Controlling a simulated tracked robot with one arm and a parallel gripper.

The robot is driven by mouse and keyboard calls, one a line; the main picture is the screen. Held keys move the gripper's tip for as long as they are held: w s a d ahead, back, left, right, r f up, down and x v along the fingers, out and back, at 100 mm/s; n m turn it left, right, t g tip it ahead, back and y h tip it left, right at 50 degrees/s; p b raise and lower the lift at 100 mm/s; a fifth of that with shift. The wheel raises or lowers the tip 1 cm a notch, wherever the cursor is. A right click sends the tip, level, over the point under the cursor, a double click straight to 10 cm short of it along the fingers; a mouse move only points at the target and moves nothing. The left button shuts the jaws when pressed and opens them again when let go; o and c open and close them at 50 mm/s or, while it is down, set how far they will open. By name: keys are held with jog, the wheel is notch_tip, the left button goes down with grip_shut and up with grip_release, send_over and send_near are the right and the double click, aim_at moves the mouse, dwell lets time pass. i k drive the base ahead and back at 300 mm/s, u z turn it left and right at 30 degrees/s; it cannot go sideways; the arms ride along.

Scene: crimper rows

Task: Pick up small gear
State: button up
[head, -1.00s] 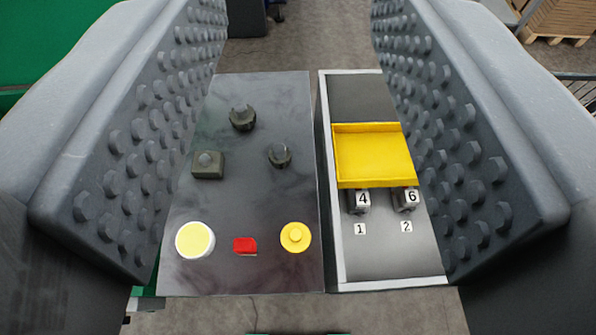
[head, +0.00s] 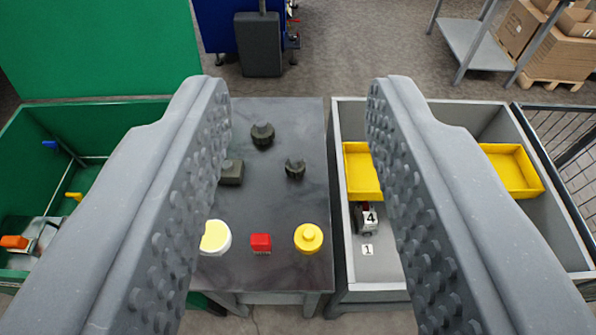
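My gripper (head: 298,95) is open and empty, its two grey studded fingers spread over the dark table (head: 275,205). On the table, seen between the fingers, is a round yellow piece with a raised hub (head: 309,238), at the front right. It may be the small gear, but I cannot tell for sure. Two dark notched round pieces, one at the back (head: 262,135) and one right of centre (head: 295,169), also lie there. A dark square block with a knob (head: 231,173) is partly hidden by the left finger.
A red block (head: 261,243) and a white-and-yellow round piece (head: 215,238) stand at the table's front. A grey bin (head: 345,290) on the right holds yellow trays (head: 363,172) and a numbered block (head: 367,218). A green bin (head: 120,107) is on the left.

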aim_at(296, 166)
jog(key=u, duration=0.05)
jog(key=i, duration=0.9)
jog(key=z, duration=0.05)
